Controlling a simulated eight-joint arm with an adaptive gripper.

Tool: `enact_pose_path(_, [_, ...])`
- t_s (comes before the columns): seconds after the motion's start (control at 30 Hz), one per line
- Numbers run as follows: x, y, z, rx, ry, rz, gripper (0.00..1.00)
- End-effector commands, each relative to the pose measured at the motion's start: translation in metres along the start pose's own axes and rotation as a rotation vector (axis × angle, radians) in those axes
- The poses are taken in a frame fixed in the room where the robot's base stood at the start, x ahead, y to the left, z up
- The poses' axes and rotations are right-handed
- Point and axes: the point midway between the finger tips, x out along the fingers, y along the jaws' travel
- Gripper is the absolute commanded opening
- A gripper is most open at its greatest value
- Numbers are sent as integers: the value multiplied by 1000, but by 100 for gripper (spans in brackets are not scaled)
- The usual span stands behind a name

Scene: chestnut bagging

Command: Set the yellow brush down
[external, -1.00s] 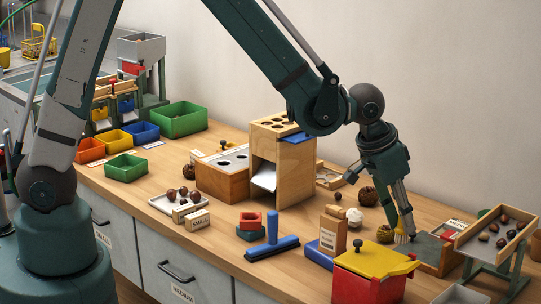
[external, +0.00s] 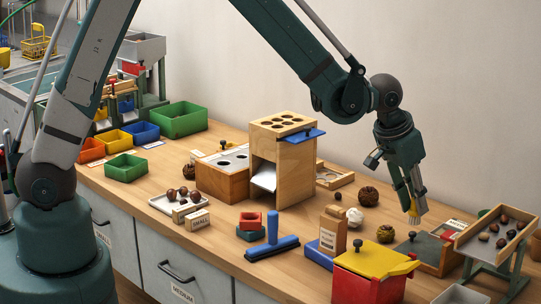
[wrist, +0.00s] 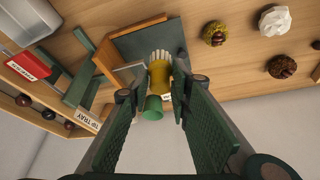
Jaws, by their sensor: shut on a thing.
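My gripper (external: 411,192) is shut on the yellow brush (external: 414,212), which hangs bristles down at the right of the bench. In the wrist view, the brush (wrist: 160,74) sits between the two fingers of my gripper (wrist: 160,92), its pale bristles pointing away and its green end toward the camera. The bristles appear above the wooden stand with a grey top (external: 421,246), with a visible gap. In the wrist view, that grey top (wrist: 148,41) lies behind the bristles.
A tilted chestnut tray (external: 497,236) stands to the right. The red box with a yellow lid (external: 372,262) is in front. Brown and greenish burs (external: 385,234) and a white lump (external: 354,216) lie left of the stand. Bare wood shows between them.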

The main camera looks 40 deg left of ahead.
Motion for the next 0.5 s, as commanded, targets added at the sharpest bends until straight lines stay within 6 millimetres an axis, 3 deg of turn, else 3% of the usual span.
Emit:
enact_pose_path(0.2, [21, -58, -58, -102, 1, -43, 9])
enact_pose_path(0.5, [44, -125, -109, -211, 3, -87, 9])
